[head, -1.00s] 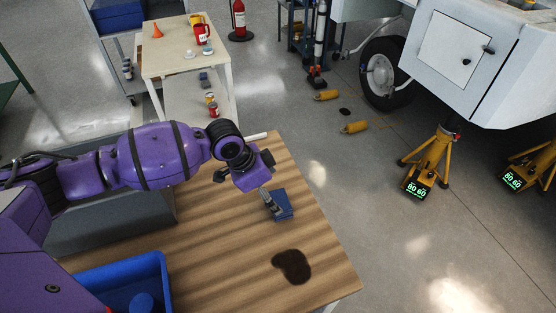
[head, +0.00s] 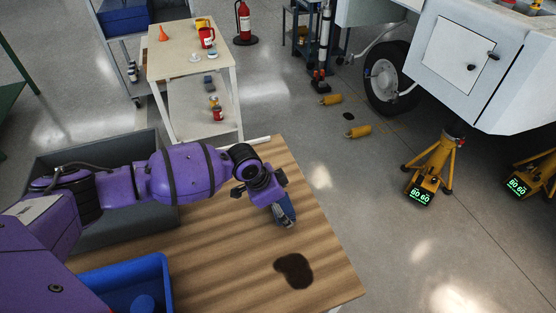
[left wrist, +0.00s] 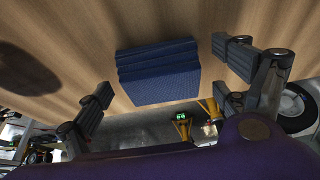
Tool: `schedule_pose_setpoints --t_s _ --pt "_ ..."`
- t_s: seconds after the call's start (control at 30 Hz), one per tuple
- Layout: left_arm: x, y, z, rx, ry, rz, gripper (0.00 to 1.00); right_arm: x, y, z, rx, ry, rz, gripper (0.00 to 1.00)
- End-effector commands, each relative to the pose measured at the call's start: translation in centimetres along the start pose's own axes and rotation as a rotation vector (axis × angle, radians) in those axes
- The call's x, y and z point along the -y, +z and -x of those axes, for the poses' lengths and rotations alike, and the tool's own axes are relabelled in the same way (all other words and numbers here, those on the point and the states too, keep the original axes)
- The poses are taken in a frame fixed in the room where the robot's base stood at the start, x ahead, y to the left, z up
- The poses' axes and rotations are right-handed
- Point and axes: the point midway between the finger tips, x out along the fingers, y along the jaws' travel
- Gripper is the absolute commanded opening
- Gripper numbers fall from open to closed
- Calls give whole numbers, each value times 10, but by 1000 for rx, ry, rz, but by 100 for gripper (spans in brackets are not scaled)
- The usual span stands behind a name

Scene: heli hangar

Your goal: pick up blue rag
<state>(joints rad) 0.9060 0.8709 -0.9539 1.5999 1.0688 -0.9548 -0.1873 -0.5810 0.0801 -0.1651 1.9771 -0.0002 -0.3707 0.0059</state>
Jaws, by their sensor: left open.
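The blue rag (left wrist: 158,73) lies folded in a small stack on the wooden table (head: 220,245). In the left wrist view it sits between and beyond the two fingers of my left gripper (left wrist: 165,80), which are spread wide apart and do not touch it. In the head view my left gripper (head: 283,212) hangs over the rag (head: 290,211) and covers most of it. My right gripper does not show.
A dark stain (head: 293,271) marks the table near its right edge. A blue bin (head: 165,270) stands at the front left, with a grey bin (head: 95,146) behind my left arm. A small cart (head: 188,60) stands beyond the table. The table between stain and blue bin is clear.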

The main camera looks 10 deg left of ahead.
Motion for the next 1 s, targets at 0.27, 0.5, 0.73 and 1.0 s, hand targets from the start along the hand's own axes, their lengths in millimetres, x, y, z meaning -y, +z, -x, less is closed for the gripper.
schedule_pose_setpoints --t_s 0.27,0.5,0.73,1.0 --pt "1 -2 2 -2 -2 -1 58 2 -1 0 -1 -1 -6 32" --pt "1 -2 2 -2 -2 -1 46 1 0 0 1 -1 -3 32" --pt "2 -4 7 -3 -3 -1 46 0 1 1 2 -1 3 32" --pt "-3 -12 43 -3 -4 -3 46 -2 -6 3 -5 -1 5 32"
